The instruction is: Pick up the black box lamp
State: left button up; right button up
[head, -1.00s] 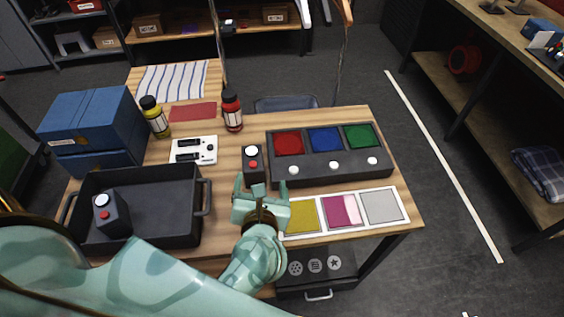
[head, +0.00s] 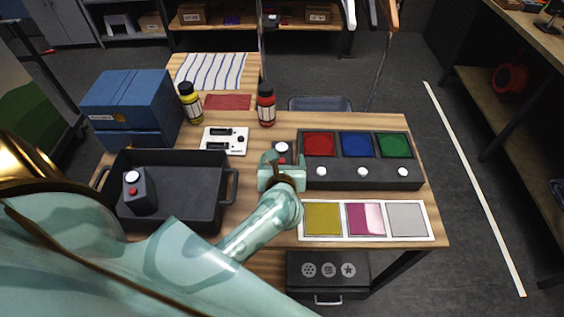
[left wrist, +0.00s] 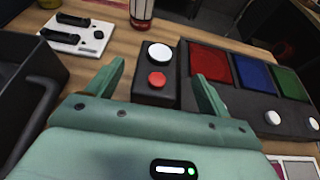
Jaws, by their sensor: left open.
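A black box lamp with a white dome and a red button (head: 283,147) stands on the wooden table, left of the colour panel. It also shows in the left wrist view (left wrist: 152,96). My left gripper (head: 281,160) is open and low at the near side of this box. In the left wrist view its two fingers (left wrist: 160,85) point toward the box's left and right sides, with gaps visible. The gripper hides the box's lower part in the head view. A similar black box (head: 139,194) stands in the black tray (head: 228,187). My right gripper is not in view.
The black panel (head: 335,180) with red, blue and green squares is close to the box's right. A white switch plate (head: 225,140) and red bottle (head: 266,105) stand behind left. A card with coloured squares (head: 365,220) lies in front. Blue boxes (head: 125,100) are far left.

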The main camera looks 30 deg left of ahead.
aim_at(282, 153)
pick_arm(q)
jog(key=x, duration=0.5)
jog(key=shift+s+f, duration=0.1)
jog(key=shift+s, duration=0.1)
jog(key=c, duration=1.2)
jog(key=shift+c, duration=1)
jog(key=shift+r, duration=0.25)
